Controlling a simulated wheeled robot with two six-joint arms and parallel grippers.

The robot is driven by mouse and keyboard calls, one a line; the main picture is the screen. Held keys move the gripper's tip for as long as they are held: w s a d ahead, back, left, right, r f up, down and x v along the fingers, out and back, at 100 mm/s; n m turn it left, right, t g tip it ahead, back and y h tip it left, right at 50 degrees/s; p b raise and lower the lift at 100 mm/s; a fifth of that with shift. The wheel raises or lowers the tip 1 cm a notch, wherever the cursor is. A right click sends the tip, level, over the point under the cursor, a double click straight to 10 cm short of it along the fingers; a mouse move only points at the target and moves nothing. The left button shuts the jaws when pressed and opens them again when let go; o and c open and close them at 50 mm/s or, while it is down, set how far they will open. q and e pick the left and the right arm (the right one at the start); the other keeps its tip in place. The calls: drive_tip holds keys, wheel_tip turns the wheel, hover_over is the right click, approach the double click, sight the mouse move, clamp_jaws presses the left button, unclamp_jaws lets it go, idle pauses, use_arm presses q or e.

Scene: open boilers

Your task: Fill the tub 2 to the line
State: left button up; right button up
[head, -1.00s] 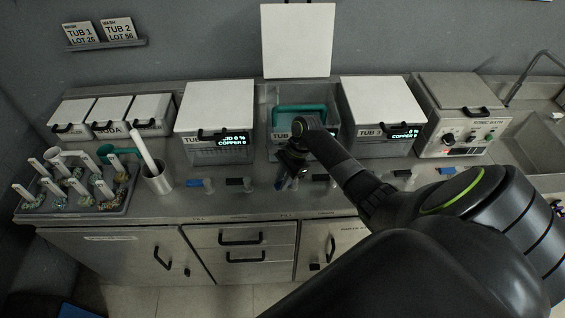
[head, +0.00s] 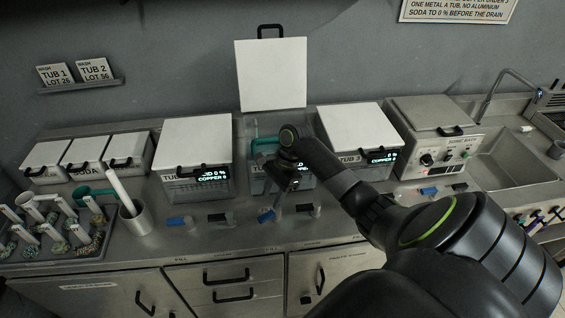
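Tub 2 (head: 252,186) is the middle tub at the back of the bench, its white lid (head: 271,75) standing open. A teal handle (head: 254,146) shows inside it. My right arm and gripper cover most of its front, so the water level and any line are hidden. A blue-handled tap (head: 265,216) and a black-handled tap (head: 305,208) are on the bench in front of it. My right gripper (head: 277,187) is dark and points down just above the blue tap. Its fingers are too small and dark to judge. My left gripper is not in view.
Tub 1 (head: 195,150) and tub 3 (head: 352,130) flank it with lids shut. A sonic bath (head: 438,140) and a sink (head: 515,165) are at the right. A metal cup (head: 136,220) and a tray of parts (head: 52,238) stand at the left.

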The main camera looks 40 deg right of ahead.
drive_tip(key=b+v, duration=0.1)
drive_tip(key=v, duration=0.9)
drive_tip(key=shift+r+b, duration=0.25)
drive_tip(key=shift+b, duration=0.1)
idle(6.7)
